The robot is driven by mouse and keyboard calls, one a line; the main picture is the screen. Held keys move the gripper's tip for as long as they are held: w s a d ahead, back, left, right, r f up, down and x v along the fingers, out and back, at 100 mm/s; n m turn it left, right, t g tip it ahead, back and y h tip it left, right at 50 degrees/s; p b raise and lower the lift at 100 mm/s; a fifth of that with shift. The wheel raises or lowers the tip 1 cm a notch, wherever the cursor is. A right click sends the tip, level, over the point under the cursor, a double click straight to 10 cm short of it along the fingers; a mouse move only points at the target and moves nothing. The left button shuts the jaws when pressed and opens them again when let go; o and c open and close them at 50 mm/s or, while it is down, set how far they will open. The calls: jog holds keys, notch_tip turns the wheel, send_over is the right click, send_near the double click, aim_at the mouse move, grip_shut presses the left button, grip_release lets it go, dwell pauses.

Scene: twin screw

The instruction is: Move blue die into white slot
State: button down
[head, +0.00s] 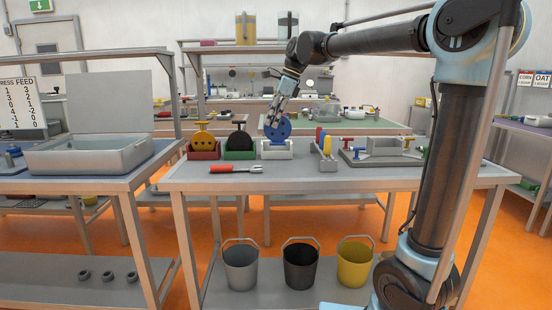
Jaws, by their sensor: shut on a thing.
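The blue die (279,131) is a round disc standing upright, low in or just over the white slot (277,152) on the table. I cannot tell whether it is fully seated there. My gripper (273,121) reaches down from above and is shut on the blue die near its upper left edge. To the left, a yellow die (203,138) stands in a red slot (204,154), and a black die (240,139) stands in a green slot (239,154).
A red-handled tool (236,169) lies in front of the slots. A grey holder (324,158) with coloured handles stands to the right, beside a grey fixture (385,152). A large grey box (88,155) is on the left table. Three buckets (300,265) stand below.

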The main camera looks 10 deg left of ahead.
aim_at(273, 141)
jog(key=shift+s+f, duration=0.1)
jog(key=shift+f, duration=4.2)
jog(key=c, duration=1.6)
grip_release()
jog(key=shift+f, duration=0.1)
jog(key=v, duration=1.2)
